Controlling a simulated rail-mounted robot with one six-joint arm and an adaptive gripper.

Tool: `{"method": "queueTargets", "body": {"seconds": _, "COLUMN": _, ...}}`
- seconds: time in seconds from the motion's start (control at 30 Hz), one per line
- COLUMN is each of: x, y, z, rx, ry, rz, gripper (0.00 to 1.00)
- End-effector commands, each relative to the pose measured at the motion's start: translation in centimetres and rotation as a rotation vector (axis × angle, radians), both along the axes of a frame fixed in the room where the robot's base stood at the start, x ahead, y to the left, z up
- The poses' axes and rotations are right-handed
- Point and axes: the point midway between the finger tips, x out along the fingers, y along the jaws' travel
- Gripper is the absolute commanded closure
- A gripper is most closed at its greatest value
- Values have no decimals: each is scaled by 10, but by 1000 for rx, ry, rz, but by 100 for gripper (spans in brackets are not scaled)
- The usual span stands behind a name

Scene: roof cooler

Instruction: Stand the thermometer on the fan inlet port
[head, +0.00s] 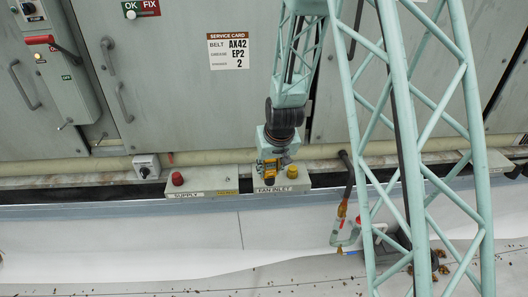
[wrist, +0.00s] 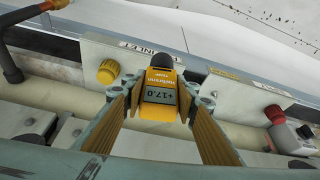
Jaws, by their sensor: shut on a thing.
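The thermometer is a yellow instrument with a dark display reading about 17.0 and a black end (wrist: 160,92). My gripper (wrist: 158,84) is shut on it, one finger on each side. In the head view my gripper (head: 274,160) and the yellow thermometer (head: 268,170) are at the fan inlet box (head: 283,185), left of its yellow cap (head: 292,171). The cap shows left of the thermometer in the wrist view (wrist: 108,72). The thermometer hides part of the box top, so I cannot tell whether a port lies under it or whether it touches the box.
The supply box (head: 203,190) with a red cap (head: 177,178) stands left of the fan inlet box. A small switch box (head: 146,166) is further left. A hose (head: 347,180) hangs to the right. Cabinet doors (head: 180,90) rise behind, and a ledge runs in front.

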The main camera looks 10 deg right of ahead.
Motion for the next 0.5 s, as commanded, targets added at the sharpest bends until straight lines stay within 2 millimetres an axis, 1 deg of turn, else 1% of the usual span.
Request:
{"method": "queueTargets", "body": {"seconds": 0.27, "x": 6, "y": 1, "z": 5, "rx": 3, "ry": 0, "rz": -9, "gripper": 87}}
{"method": "queueTargets", "body": {"seconds": 0.5, "x": 18, "y": 2, "z": 12, "rx": 6, "ry": -1, "rz": -28, "gripper": 87}}
